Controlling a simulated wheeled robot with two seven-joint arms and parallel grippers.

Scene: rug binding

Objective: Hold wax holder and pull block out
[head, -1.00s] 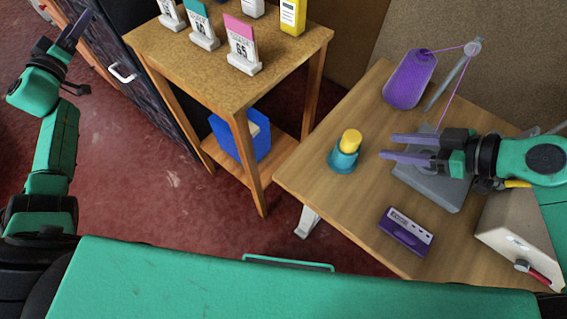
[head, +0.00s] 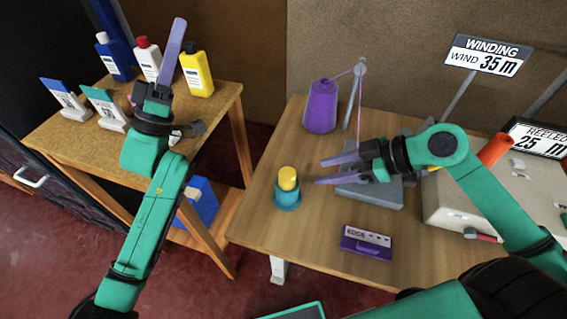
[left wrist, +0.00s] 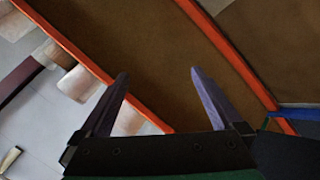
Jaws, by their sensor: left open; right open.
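The wax holder (head: 287,197) is a teal cup standing upright on the right-hand wooden table in the head view. A yellow wax block (head: 288,178) sits in it, its rounded top showing above the rim. My right gripper (head: 318,171) is open and empty just to the right of the block, fingers pointing left, apart from it. My left gripper (head: 170,50) is raised in front of the side table, fingers pointing up. In the left wrist view its two fingers (left wrist: 158,78) are spread with nothing between them.
A purple yarn cone (head: 321,107) and a grey stand (head: 370,190) are on the table (head: 262,240), with a purple box (head: 366,243) in front. A beige machine (head: 470,205) stands at right. Bottles and cards occupy the side table (head: 62,135). A blue bin (head: 198,205) is below.

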